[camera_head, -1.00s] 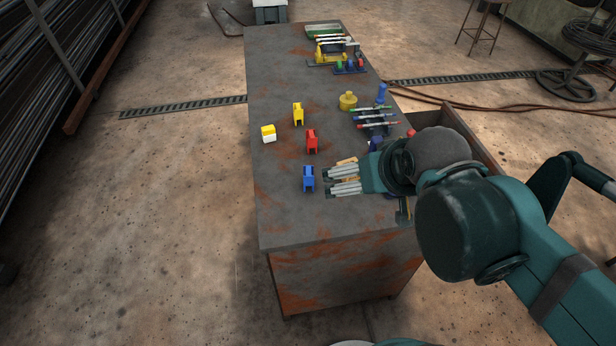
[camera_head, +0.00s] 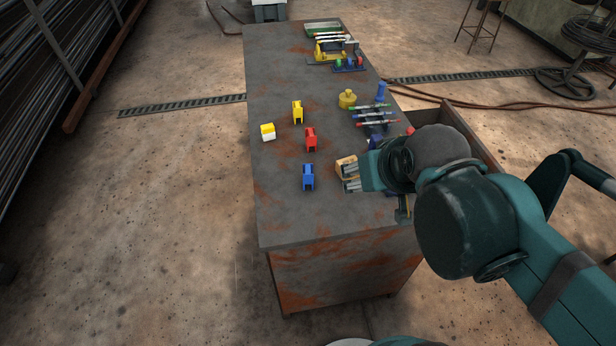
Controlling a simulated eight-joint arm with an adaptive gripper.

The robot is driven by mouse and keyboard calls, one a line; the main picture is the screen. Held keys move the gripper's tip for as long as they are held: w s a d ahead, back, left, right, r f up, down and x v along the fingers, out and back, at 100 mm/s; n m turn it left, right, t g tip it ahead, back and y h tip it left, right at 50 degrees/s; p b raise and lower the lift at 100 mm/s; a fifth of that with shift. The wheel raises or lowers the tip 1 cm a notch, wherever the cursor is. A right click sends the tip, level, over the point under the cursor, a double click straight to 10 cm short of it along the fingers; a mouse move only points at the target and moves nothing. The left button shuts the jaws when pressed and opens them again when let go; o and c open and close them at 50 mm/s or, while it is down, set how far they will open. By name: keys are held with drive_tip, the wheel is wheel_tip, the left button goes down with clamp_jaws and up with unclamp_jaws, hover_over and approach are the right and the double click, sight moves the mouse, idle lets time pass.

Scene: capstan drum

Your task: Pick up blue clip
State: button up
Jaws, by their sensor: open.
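The blue clip (camera_head: 308,178) stands upright on the grey, rust-stained table (camera_head: 285,215), near the table's front left. My gripper (camera_head: 349,177) is to the right of the blue clip, apart from it. Its fingers look short from this angle, and they are open and empty. The blue clip is in full view, with bare table between it and my fingertips.
A red clip (camera_head: 311,139), a yellow clip (camera_head: 297,111) and a yellow-and-white block (camera_head: 268,132) stand behind the blue clip. A tan block (camera_head: 346,164) is by my fingers. A pen rack (camera_head: 374,122) and a yellow pot (camera_head: 347,99) stand farther back. The table's front left is clear.

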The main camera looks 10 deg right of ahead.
drive_tip(key=shift+w+r, duration=0.1)
idle(0.3)
drive_tip(key=m+g+p, duration=0.7)
drive_tip(key=m+p, duration=0.7)
drive_tip(key=m, duration=0.6)
hover_over(309, 169)
drive_tip(key=shift+f, duration=4.05)
drive_tip(key=shift+f, duration=0.15)
drive_tip(key=shift+f, duration=1.2)
